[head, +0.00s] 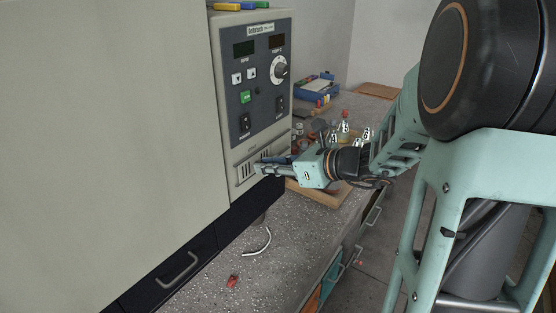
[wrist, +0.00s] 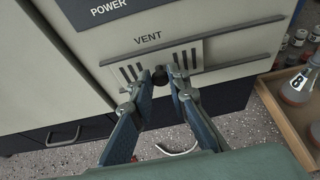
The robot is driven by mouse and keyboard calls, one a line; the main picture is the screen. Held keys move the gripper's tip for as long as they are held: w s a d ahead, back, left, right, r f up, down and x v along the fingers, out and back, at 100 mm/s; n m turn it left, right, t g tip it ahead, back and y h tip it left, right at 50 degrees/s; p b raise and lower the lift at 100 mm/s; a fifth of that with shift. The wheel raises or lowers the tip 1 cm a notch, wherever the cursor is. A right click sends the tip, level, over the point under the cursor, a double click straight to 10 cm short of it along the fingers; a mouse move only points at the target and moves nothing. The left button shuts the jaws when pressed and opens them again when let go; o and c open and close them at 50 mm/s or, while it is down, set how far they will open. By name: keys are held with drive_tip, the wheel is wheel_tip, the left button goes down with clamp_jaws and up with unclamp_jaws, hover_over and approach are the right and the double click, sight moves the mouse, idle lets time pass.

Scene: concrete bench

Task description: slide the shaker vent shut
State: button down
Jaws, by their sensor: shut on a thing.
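The shaker (head: 115,120) is a large cream cabinet with a dark control panel. Its vent is a pale slotted plate (head: 245,171) low on the front, below the panel. In the wrist view, the vent plate (wrist: 133,73) sits between two dark rails under the word VENT, with dark slots on both sides of my fingers. My gripper (head: 260,168) reaches the vent from the right. In the wrist view my gripper (wrist: 160,79) is shut on the small dark vent knob (wrist: 160,72) between its fingertips. The fingers hide part of the plate.
A wooden tray (wrist: 266,105) with labelled flasks (wrist: 297,88) and small jars stands right of the shaker. A blue box (head: 316,88) is farther back. A curved white handle-like piece (head: 259,244) and a small red object (head: 233,281) lie on the speckled bench.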

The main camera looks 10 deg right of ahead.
drive_tip(key=shift+s+a+f, duration=0.1)
drive_tip(key=shift+s+a, duration=0.1)
drive_tip(key=c, duration=1.9)
unclamp_jaws()
drive_tip(key=shift+s+a, duration=0.1)
drive_tip(key=v, duration=1.2)
